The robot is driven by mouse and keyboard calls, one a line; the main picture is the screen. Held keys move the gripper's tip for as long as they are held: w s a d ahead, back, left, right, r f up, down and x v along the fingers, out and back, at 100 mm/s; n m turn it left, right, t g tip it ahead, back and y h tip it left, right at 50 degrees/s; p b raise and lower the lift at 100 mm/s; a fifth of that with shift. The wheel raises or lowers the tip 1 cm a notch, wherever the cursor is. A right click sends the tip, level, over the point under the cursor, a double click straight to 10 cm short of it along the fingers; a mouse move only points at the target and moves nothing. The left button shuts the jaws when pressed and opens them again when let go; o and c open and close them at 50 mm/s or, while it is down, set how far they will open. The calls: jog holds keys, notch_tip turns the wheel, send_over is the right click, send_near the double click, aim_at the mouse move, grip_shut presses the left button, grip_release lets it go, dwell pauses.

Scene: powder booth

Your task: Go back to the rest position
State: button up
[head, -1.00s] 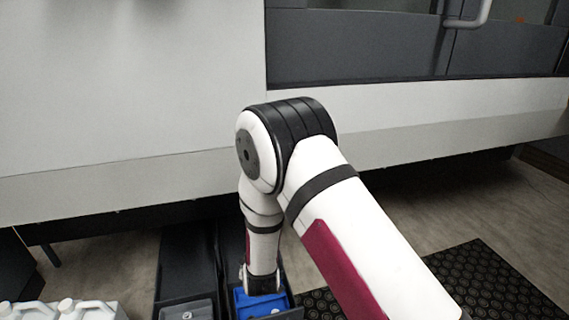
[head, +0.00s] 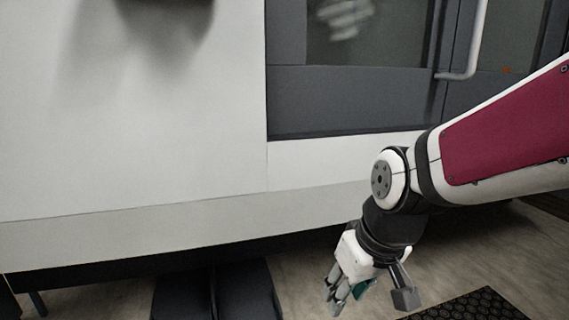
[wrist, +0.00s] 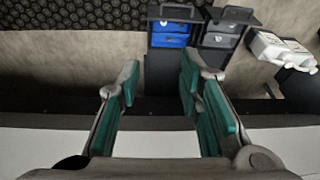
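My gripper (head: 350,290) hangs at the lower right of the head view, in front of the white machine, with its fingers pointing down. In the wrist view my gripper (wrist: 160,85) shows its teal-padded fingers spread well apart, with nothing between them. It is open and empty, clear of the bins and the machine.
The white machine (head: 130,160) with a dark door and handle (head: 478,40) fills the back. In the wrist view stand a blue bin (wrist: 170,35), a grey bin (wrist: 220,35) and white jugs (wrist: 275,47). A black mat (head: 470,308) lies on the floor.

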jog(key=s+d+r+m+g+h, duration=0.1)
jog(key=s+d+r, duration=0.15)
jog(key=s, duration=0.55)
jog(key=s+d+r+m+g+p, duration=0.1)
jog(key=s+d+m, duration=0.15)
jog(key=s, duration=0.45)
jog(key=s+d+r+m+g+h, duration=0.15)
jog(key=s+d, duration=0.25)
jog(key=s, duration=0.4)
notch_tip(320, 180, up, 36)
jog(key=n+t+p, duration=0.1)
jog(key=t+p, duration=0.3)
jog(key=p, duration=3)
jog(key=shift+t+y, duration=0.35)
jog(key=shift+y, duration=0.1)
jog(key=shift+w, duration=0.1)
